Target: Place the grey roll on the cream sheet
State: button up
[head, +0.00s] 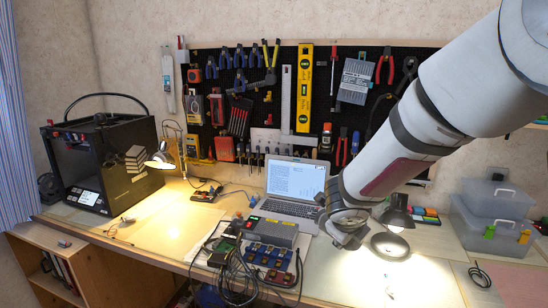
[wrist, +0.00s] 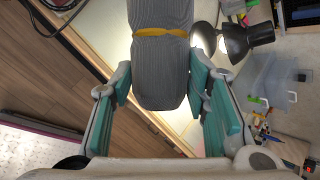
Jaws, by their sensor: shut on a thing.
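The grey roll (wrist: 160,75), a ribbed dark grey bundle with a yellow band around it, sits between the teal fingers of my gripper (wrist: 160,88) in the wrist view. My gripper is shut on it. In the head view my gripper (head: 347,236) is over the workbench, right of the laptop, and I cannot make out the roll there. A pale, cream-looking area (head: 412,280) lies on the bench under the right lamp, right of my gripper. Another pale lit area (head: 165,238) lies at the left. I cannot tell for certain which is the cream sheet.
A black lamp (head: 397,214) stands close to the right of my gripper. The laptop (head: 293,188), a grey box (head: 272,230) and tangled cables (head: 235,268) are to the left. Clear storage boxes (head: 495,218) stand at the right. Wooden floor (wrist: 60,85) shows beyond the bench edge.

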jog(key=shift+s+d+r+n+y, duration=0.4)
jog(key=shift+s+d+r+n, duration=0.2)
jog(key=shift+s+r, duration=0.15)
jog(key=a+f+m+g+h+b, duration=0.3)
jog(key=a+f+m+g+h, duration=0.2)
jog(key=a+f+m, duration=0.6)
jog(key=a+f, duration=0.6)
jog(key=f, duration=0.3)
jog(key=shift+s+m, duration=0.15)
jog(key=shift+m, duration=0.15)
jog(key=shift+d, duration=0.1)
